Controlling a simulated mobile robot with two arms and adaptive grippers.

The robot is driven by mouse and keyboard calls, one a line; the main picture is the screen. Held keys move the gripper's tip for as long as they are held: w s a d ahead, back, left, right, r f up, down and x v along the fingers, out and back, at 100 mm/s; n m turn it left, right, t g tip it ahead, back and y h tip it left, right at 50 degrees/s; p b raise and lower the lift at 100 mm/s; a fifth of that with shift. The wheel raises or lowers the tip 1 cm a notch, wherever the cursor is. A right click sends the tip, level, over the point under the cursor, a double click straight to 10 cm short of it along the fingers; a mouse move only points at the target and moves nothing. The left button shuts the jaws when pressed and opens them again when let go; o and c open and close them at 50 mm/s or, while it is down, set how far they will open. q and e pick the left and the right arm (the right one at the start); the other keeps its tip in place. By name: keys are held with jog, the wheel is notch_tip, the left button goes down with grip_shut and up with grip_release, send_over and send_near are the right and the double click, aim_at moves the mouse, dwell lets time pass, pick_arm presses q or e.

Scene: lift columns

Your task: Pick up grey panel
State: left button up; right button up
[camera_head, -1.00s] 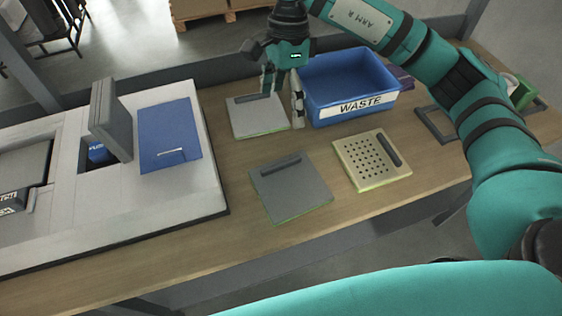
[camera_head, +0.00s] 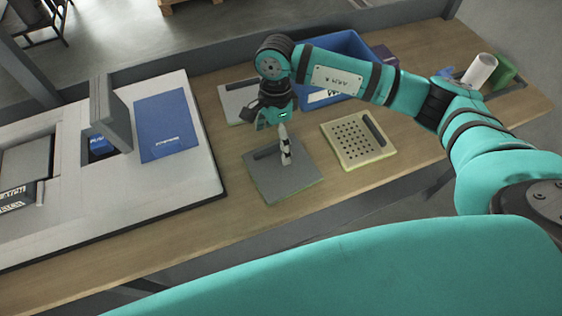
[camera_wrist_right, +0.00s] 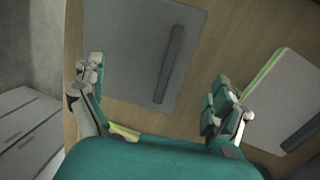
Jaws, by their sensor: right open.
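The dark grey panel (camera_head: 283,179) lies flat on the wooden table, with a raised bar handle (camera_head: 264,153) along its far part. My right gripper (camera_head: 277,142) is above this panel, pointing down, and hides part of it and of the handle. In the right wrist view the grey panel (camera_wrist_right: 125,45) and its dark handle (camera_wrist_right: 170,65) show beyond the fingers. The right gripper (camera_wrist_right: 157,103) is open there, its two fingers wide apart with nothing between them. My left gripper is not in view.
A beige perforated panel (camera_head: 347,152) lies right of the grey panel. A light grey panel (camera_head: 230,97) and the blue waste bin (camera_head: 345,47) are behind. A white board (camera_head: 190,180) with a blue panel (camera_head: 165,122) is at left. Bare table lies in front.

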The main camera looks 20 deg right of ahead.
aim_at(275, 155)
jog(key=shift+s+f+p, duration=0.2)
jog(key=shift+f+p, duration=0.1)
jog(key=shift+f, duration=0.85)
jog(key=shift+a+f, duration=0.1)
jog(key=shift+f, duration=0.3)
jog(key=c, duration=1.2)
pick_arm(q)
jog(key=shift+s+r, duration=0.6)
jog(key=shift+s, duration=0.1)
pick_arm(e)
jog(key=shift+s, duration=0.15)
grip_shut()
